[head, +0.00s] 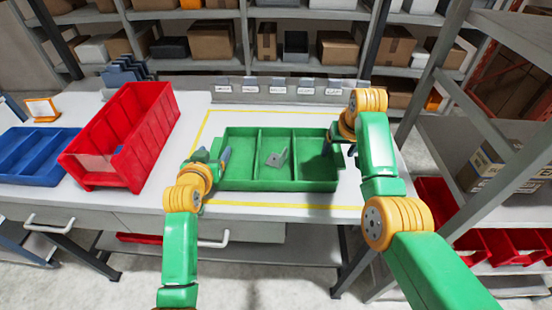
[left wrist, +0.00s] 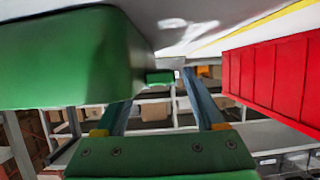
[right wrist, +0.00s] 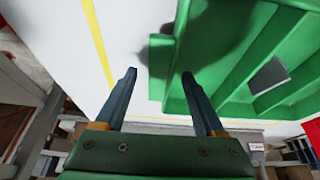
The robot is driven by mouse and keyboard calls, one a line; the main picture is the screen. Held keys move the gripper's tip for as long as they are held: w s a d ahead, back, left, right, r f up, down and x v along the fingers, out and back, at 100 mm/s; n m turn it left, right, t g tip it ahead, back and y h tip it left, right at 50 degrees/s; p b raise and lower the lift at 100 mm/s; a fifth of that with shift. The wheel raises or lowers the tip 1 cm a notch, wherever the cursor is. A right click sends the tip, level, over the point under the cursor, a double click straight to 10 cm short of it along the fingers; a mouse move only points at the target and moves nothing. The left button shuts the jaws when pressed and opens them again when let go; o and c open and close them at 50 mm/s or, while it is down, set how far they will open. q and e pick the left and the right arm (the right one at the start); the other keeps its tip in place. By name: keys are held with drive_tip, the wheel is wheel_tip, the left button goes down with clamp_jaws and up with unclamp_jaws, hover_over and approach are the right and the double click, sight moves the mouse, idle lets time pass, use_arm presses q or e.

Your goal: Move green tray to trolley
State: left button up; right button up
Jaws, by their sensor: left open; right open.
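The green tray (head: 270,185) lies on the white table inside a yellow outline. It has three compartments, and a grey bracket (head: 277,158) lies in the middle one. My left gripper (head: 219,160) is open at the tray's left end. In the left wrist view, the tray (left wrist: 65,60) fills the upper left, and a small green end tab (left wrist: 160,77) shows between the gripper's fingers (left wrist: 160,85). My right gripper (head: 332,145) is open at the right end. In the right wrist view, a green tab (right wrist: 160,62) appears between its fingertips (right wrist: 160,73). I cannot identify a trolley.
A red bin (head: 125,135) and a blue tray (head: 35,155) stand to the left on the table. A low grey labelled rail (head: 285,93) runs behind the green tray. A metal shelf unit (head: 470,130) stands close on the right. Shelves with cardboard boxes (head: 212,42) line the back.

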use_arm(q)
clamp_jaws()
use_arm(e)
clamp_jaws()
use_arm(q)
drive_tip(key=shift+r, duration=0.1)
use_arm(e)
drive_tip(key=shift+r, duration=0.1)
